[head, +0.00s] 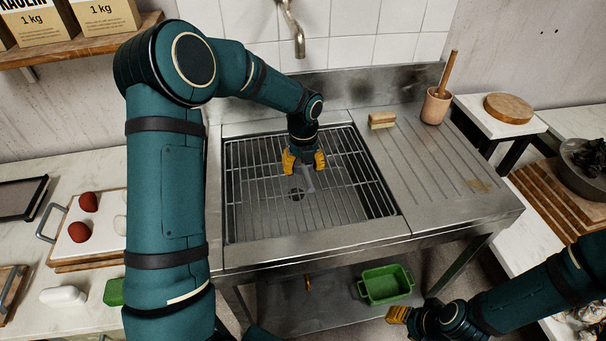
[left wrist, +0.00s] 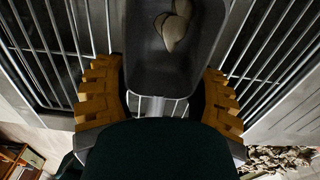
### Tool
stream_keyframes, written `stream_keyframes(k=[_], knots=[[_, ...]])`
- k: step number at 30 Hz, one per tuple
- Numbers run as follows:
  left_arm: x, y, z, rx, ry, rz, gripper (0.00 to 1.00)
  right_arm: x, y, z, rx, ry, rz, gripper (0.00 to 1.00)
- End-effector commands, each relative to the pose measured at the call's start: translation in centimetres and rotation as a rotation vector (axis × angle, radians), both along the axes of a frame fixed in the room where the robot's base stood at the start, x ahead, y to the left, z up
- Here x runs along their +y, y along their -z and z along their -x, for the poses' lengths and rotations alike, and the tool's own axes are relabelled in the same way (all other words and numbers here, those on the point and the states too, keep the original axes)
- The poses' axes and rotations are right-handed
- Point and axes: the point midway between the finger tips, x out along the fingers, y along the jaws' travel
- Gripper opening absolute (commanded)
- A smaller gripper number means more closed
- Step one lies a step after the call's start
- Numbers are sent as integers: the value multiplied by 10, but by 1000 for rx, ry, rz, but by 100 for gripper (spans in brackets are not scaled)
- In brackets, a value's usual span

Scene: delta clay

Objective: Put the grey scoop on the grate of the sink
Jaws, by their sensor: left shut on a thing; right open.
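The grey scoop (left wrist: 150,75) is large in the left wrist view, with pale lumps in its pan. In the head view only a small grey part of it (head: 307,180) shows below my left gripper (head: 305,161). My left gripper is shut on the scoop, over the middle of the sink's wire grate (head: 250,190). The grate bars also show on both sides of the scoop in the left wrist view (left wrist: 75,25). I cannot tell whether the scoop touches the grate. My right gripper (head: 398,316) is open at the lower right, in front of the sink and away from it.
A brush (head: 382,121) and a pink pot (head: 436,106) with a wooden handle stand on the drainboard (head: 430,170). A tap (head: 299,40) hangs behind the basin. A green bin (head: 386,285) sits on the lower shelf. A board with red lumps (head: 79,232) lies left.

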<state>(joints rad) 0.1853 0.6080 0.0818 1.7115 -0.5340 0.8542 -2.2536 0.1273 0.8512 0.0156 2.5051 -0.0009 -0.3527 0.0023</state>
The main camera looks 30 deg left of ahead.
Motion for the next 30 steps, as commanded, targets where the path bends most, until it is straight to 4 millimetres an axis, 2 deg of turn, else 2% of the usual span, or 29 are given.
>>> stream_keyframes(k=[8,20,21,23,24,30], knots=[[2,35,-3,0,0,0,25,0,12,-2,-5,1,1,47],[2,39,-3,0,-1,0,25,0,13,-3,-6,1,1,47],[2,39,-3,0,-1,0,70,0,13,-3,-6,1,1,47],[2,39,-3,0,-1,0,91,0,12,-2,-6,1,1,47],[2,39,-3,0,-1,0,96,0,12,-2,-6,1,1,47],[2,38,-3,0,-1,0,96,0,12,-2,-6,1,1,47]])
